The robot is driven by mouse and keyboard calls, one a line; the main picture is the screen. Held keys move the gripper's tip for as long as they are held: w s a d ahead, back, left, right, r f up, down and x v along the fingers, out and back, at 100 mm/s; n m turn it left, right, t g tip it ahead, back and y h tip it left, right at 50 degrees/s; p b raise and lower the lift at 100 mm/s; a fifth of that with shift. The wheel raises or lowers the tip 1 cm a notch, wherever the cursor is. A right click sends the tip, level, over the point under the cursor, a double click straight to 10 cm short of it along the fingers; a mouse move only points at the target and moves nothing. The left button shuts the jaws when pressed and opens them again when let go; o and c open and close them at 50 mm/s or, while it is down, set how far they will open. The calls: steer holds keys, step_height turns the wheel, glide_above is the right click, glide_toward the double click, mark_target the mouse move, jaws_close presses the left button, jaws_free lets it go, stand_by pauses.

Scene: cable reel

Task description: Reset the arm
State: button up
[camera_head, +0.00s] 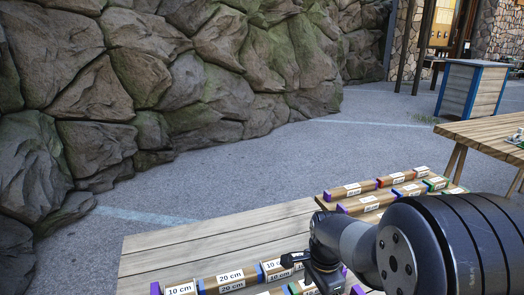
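My arm comes in from the right edge and reaches over a wooden table (190,245). Its large dark round joint fills the lower right, with a smaller grey link to its left. The arm's end bends down at the bottom middle, where a small black part shows over the labelled blocks. The fingertips are hidden or cut off by the lower edge, so I cannot tell whether my gripper is open, shut or holding anything.
Blocks labelled 10 cm (180,290) and 20 cm (231,276) lie along the near table. More labelled blocks (352,190) lie behind the arm. A rock wall (170,80) stands at left. Another table (480,133) and a blue-edged crate (472,90) stand at right. Pavement between is clear.

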step_height(320, 180, down, 11)
steer(key=shift+r+b, duration=0.15)
steer(key=shift+b, duration=1.05)
steer(key=shift+r, duration=0.3)
